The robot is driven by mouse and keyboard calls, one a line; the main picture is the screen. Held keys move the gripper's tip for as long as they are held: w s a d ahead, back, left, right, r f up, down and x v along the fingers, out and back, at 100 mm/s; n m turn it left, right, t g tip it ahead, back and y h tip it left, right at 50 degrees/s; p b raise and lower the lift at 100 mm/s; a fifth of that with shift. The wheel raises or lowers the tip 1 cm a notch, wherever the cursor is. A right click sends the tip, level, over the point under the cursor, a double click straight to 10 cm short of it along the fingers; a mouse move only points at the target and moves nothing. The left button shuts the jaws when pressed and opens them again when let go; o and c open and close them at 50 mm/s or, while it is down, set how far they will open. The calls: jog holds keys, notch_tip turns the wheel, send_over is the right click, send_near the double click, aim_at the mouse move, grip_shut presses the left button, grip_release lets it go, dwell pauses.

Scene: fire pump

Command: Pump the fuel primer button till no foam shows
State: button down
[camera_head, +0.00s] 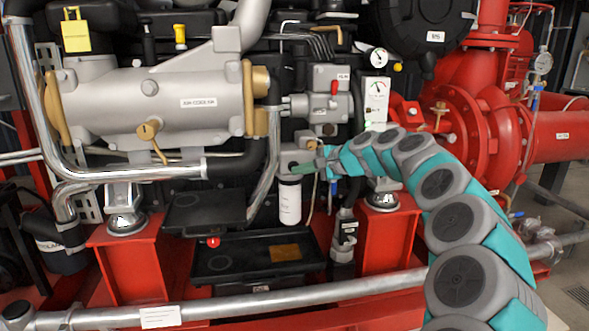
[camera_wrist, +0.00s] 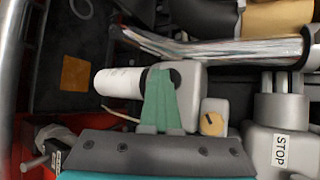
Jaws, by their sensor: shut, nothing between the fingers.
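A grey filter head (camera_head: 291,160) with a white filter (camera_head: 289,203) hanging below it is left of my gripper in the head view. In the wrist view the filter head (camera_wrist: 190,95) carries a round black button (camera_wrist: 175,76), which looks like the primer button. My gripper (camera_head: 303,168) is shut and empty, its green fingers pointing at the filter head. In the wrist view the fingertips (camera_wrist: 160,72) overlap the button's left side and partly hide it; I cannot tell if they touch. A yellow round fitting (camera_wrist: 212,123) sits beside the head. I cannot make out any foam.
A silver pipe (camera_head: 268,165) runs close left of the filter head. A grey box with a red lever (camera_head: 334,88) and a gauge panel (camera_head: 376,100) stand above. Black trays (camera_head: 205,212) lie lower left. Red pump casing (camera_head: 470,110) fills the right.

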jog(key=shift+w, duration=0.4)
jog(key=shift+s, duration=0.15)
dwell(0.5)
jog(key=shift+s+d, duration=0.25)
jog(key=shift+s, duration=0.85)
jog(key=s, duration=0.2)
jog(key=s+d, duration=0.1)
jog(key=s, duration=0.1)
jog(key=shift+s+d+b, duration=0.2)
jog(key=shift+s+b, duration=0.1)
jog(key=shift+s, duration=0.1)
dwell(0.4)
